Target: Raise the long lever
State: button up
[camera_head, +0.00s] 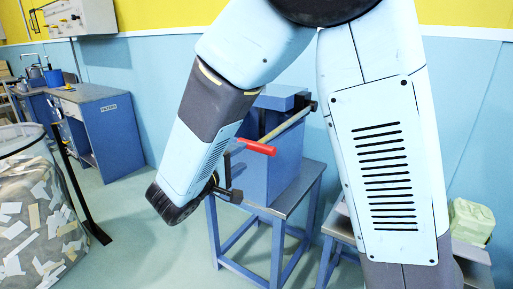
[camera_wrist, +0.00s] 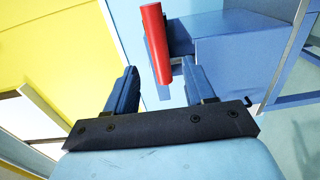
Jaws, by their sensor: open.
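The long lever (camera_head: 287,130) is a pale bar running from a pivot at the upper right of a blue machine (camera_head: 268,178) down to a red handle (camera_head: 256,147). My gripper (camera_head: 234,178) is open and empty, just below and left of the handle in the head view. The wrist view shows both fingers (camera_wrist: 158,66) apart. Whether either touches the handle is unclear.
The machine stands on a blue stand (camera_head: 275,228). A wire bin of paper scraps (camera_head: 35,205) is at the left, with a blue workbench (camera_head: 108,125) behind it.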

aim_at(253, 149)
jog(key=x, duration=0.8)
jog(key=shift+w+d, duration=0.25)
jog(key=shift+w, duration=0.05)
jog(key=shift+c, duration=0.5)
grip_shut()
